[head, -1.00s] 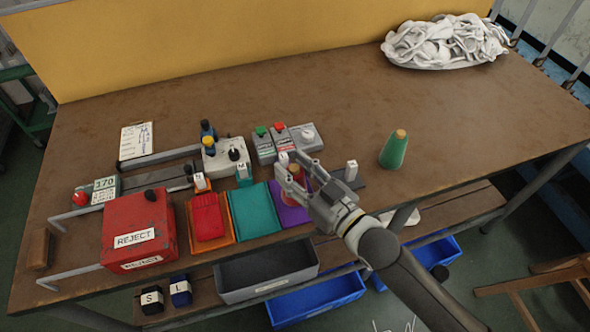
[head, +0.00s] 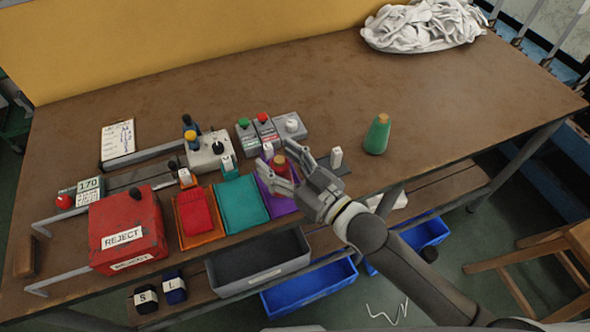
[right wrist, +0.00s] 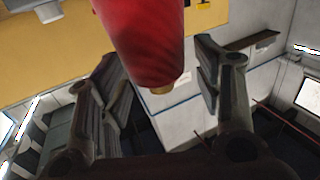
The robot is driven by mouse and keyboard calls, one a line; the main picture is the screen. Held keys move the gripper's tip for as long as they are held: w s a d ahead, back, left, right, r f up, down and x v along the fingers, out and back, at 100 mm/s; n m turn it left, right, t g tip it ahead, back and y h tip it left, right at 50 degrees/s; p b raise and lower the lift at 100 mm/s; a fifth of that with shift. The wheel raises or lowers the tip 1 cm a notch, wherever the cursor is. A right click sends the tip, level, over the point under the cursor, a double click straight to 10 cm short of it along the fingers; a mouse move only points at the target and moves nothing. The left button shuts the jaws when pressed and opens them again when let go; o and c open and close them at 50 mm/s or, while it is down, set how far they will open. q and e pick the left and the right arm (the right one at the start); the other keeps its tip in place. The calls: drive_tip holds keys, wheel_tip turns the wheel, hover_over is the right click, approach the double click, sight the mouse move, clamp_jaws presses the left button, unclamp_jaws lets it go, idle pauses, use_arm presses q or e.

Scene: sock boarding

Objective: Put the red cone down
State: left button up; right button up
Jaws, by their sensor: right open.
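The red cone (head: 284,172), with a tan top, stands at the purple mat (head: 272,201) near the table's front edge, partly hidden by my fingers. My right gripper (head: 277,159) is open, with one finger on each side of the cone. In the right wrist view the red cone (right wrist: 145,45) fills the top middle between the spread fingers, with a gap to the right finger. Contact with the left finger is hard to judge. The cone's base is hidden in the head view. My left gripper is out of view.
A green cone (head: 376,137) stands to the right on clear table. Teal (head: 241,198) and orange (head: 202,238) mats lie left of the purple one, then a red reject box (head: 125,230). Button boxes (head: 266,133) stand behind. White cloth (head: 424,25) is heaped at the back right.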

drive_tip(key=b+v, duration=0.1)
drive_tip(key=v, duration=1.1)
idle(1.8)
